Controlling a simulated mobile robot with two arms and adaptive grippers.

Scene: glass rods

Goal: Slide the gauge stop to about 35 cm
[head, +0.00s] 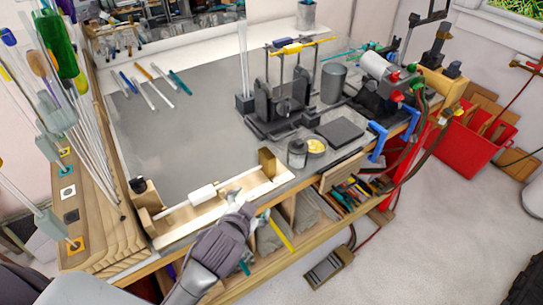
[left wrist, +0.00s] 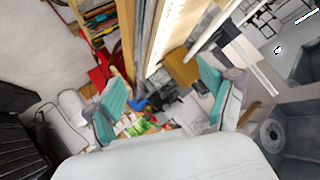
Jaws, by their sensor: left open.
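A long wooden gauge (head: 185,228) lies along the bench's front edge. An upright brown block (head: 269,163) near its right end looks like the gauge stop; a tan block also shows in the left wrist view (left wrist: 182,66). A wooden end piece with a black knob (head: 138,185) is at the gauge's left end. A white cylinder (head: 203,194) lies along the gauge. My left gripper (head: 237,196) is over the gauge's front side, left of the brown block and apart from it. Its teal-padded fingers (left wrist: 163,92) are spread and empty. My right gripper is not in view.
Several coloured rods (head: 150,84) lie at the back left of the grey bench top. Upright rods crowd the left rack. The grey middle is clear.

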